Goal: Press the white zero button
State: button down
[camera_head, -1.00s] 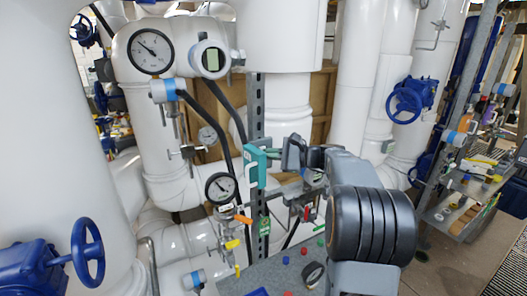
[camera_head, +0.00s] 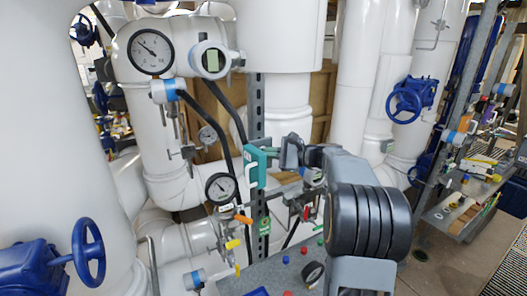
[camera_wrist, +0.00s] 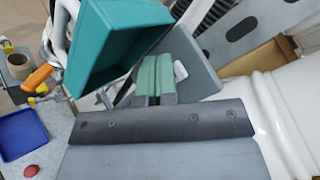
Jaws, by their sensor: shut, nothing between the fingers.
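My gripper (camera_head: 272,152) is shut and empty, with its green fingertips at the teal box (camera_head: 257,167) by the metal post. In the wrist view the shut green fingers (camera_wrist: 156,78) point at a grey panel, close beside the open-sided teal box (camera_wrist: 112,42). A small white piece (camera_wrist: 180,71) shows just right of the fingers, partly covered by them; I cannot tell whether it is the white zero button. No zero mark can be read. I cannot tell whether the fingertips touch the panel.
A pressure gauge (camera_head: 221,188) and an orange handle (camera_head: 242,219) are left of and below the box. Thick white pipes stand behind. The grey bench (camera_head: 262,278) below holds a tape roll (camera_head: 313,273), small coloured buttons and a blue tray (camera_wrist: 20,134).

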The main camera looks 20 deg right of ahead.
jog(key=shift+w, duration=0.45)
dwell(0.4)
jog(key=shift+s, duration=0.9)
jog(key=shift+b, duration=0.3)
jog(key=shift+s+d+b, duration=0.2)
jog(key=shift+s+b, duration=0.3)
jog(key=shift+s, duration=0.75)
jog(key=shift+s+d+b, duration=0.15)
jog(key=shift+s+b, duration=0.35)
jog(key=shift+s, duration=0.7)
